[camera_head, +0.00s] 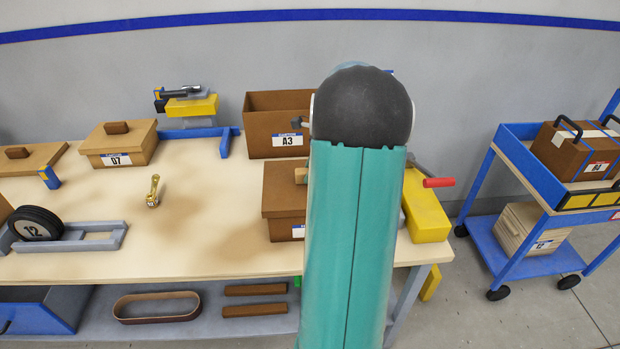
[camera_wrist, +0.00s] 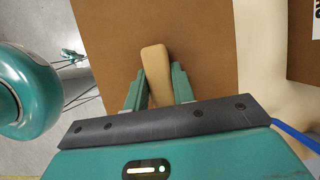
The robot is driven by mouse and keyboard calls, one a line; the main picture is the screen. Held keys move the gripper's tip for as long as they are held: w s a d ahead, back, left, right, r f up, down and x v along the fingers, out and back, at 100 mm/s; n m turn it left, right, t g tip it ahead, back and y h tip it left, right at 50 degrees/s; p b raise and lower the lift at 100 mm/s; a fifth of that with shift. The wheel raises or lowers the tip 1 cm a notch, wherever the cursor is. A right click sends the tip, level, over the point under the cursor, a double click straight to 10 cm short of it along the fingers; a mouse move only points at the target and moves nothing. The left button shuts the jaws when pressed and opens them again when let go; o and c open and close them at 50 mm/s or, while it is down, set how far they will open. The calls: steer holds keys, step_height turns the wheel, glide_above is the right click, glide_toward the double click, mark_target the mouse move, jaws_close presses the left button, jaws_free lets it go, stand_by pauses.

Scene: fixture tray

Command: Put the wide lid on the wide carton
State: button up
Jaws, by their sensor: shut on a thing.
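In the wrist view my gripper (camera_wrist: 159,74) is shut on the tan handle (camera_wrist: 156,60) of a flat brown lid (camera_wrist: 108,45). In the head view my arm hides the gripper and the right part of this lid (camera_head: 282,185). The lid shows over a brown carton (camera_head: 283,229) at the table's right front, its label mostly hidden. The lid looks level and lined up with the carton; I cannot tell whether it rests fully on it. An open brown carton marked A3 (camera_head: 262,140) stands behind, with no lid on it.
A lidded carton marked 07 (camera_head: 124,158) and another knobbed lid (camera_head: 30,160) are at the left. A yellow vise-like block (camera_head: 427,210) with a red handle is close right of my arm. A blue cart (camera_head: 522,160) stands farther right. The table's middle is mostly clear.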

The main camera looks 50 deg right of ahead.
steer(key=shift+f, duration=1.35)
steer(key=shift+f, duration=0.15)
steer(key=o, duration=1)
steer(key=v, duration=1.2)
steer(key=shift+w, duration=0.1)
